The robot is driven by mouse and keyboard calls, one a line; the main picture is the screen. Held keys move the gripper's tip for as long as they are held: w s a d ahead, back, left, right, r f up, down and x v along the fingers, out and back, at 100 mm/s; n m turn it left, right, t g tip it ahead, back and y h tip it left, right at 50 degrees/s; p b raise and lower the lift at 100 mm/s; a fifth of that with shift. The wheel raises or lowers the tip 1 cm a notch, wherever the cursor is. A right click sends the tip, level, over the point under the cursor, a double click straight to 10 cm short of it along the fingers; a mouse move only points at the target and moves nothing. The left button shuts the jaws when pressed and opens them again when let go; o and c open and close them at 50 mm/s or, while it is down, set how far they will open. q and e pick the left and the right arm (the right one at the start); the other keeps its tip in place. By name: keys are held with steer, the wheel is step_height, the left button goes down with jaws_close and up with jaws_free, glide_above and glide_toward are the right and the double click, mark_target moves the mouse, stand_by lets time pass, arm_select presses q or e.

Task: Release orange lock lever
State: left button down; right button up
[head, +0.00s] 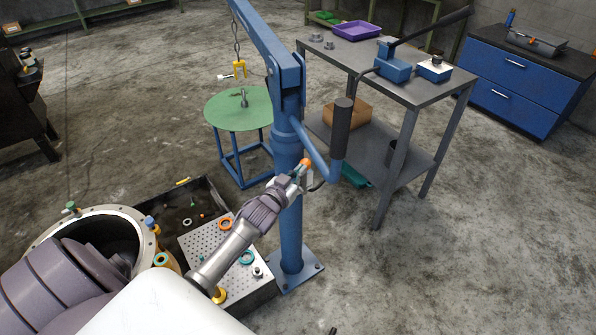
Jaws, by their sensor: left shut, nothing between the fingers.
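The orange lock lever (307,162) is a small orange piece on the blue crane post (289,215), near the joint of the blue side arm. My left gripper (301,173) is at the post, right by the orange lever, with its fingers shut and empty. Its fingertips overlap the lever's lower side in the picture, and I cannot tell if they touch. The crane's handle with a dark grip (342,125) rises just right of the lever. My right gripper is not in view.
A chain with a yellow hook (239,69) hangs over a round green table (238,108). A grey workbench (430,88) stands behind to the right. A perforated plate (205,243) and an open round housing (145,225) lie below left. The floor at right is clear.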

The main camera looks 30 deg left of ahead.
mark_target(307, 164)
arm_select(q)
steer(key=w+p, duration=0.1)
steer(key=r+g+p, duration=0.1)
steer(key=p, duration=0.1)
steer(key=w+d+m+g+p, duration=0.1)
steer(key=p, duration=0.1)
steer(key=shift+w+r, duration=0.3)
steer(key=shift+w, duration=0.05)
steer(key=w+d+f+m+g+y+b, duration=0.1)
steer(key=w+d+f+g+b, duration=0.3)
steer(key=w, duration=0.7)
step_height(307, 164, down, 5)
steer(key=b, duration=0.2)
steer(key=shift+d+r+b, duration=0.2)
steer(key=shift+d+b, duration=0.1)
steer(key=shift+d, duration=0.05)
